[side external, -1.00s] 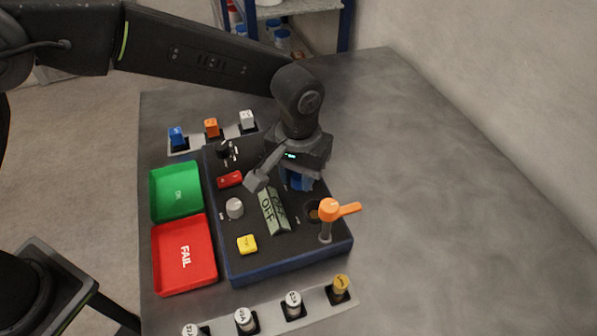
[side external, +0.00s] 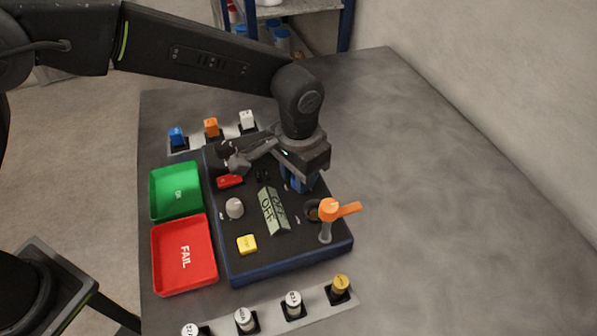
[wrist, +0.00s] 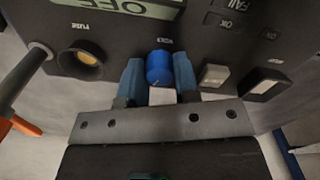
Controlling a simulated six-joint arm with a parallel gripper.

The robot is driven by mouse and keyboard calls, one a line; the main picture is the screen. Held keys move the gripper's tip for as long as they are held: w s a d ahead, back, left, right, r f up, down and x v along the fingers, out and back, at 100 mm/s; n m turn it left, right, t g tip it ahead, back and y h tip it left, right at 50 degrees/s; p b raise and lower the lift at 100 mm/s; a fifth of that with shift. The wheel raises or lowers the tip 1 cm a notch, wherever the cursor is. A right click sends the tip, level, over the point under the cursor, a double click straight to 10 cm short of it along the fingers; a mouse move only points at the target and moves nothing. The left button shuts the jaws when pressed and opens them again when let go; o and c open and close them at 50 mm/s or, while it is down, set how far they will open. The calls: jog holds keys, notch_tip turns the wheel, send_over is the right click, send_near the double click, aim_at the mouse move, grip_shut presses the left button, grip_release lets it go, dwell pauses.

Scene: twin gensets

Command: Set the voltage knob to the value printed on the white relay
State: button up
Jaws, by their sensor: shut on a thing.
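The blue voltage knob (wrist: 159,68) sits on the dark panel, with a partly legible label above it in the wrist view. My gripper (wrist: 160,78) has its blue fingers on either side of the knob and is shut on it. In the side view my gripper (side external: 299,184) hides the knob. The white relay (side external: 247,119) stands in the rack at the far side of the panel, beside an orange and a blue one. Its print is too small to read. The knob's setting cannot be read.
The panel's display (side external: 272,211) reads OFF. An orange-handled lever (side external: 338,209) stands close to my gripper, near the fuse socket (wrist: 80,59). Green (side external: 176,190) and red (side external: 184,253) trays lie left. Several fuses stand in a front rack (side external: 268,316). The table at right is clear.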

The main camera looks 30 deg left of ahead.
jog(key=shift+m, duration=2.1)
jog(key=o, duration=0.9)
notch_tip(320, 180, up, 14)
jog(key=shift+f, duration=0.1)
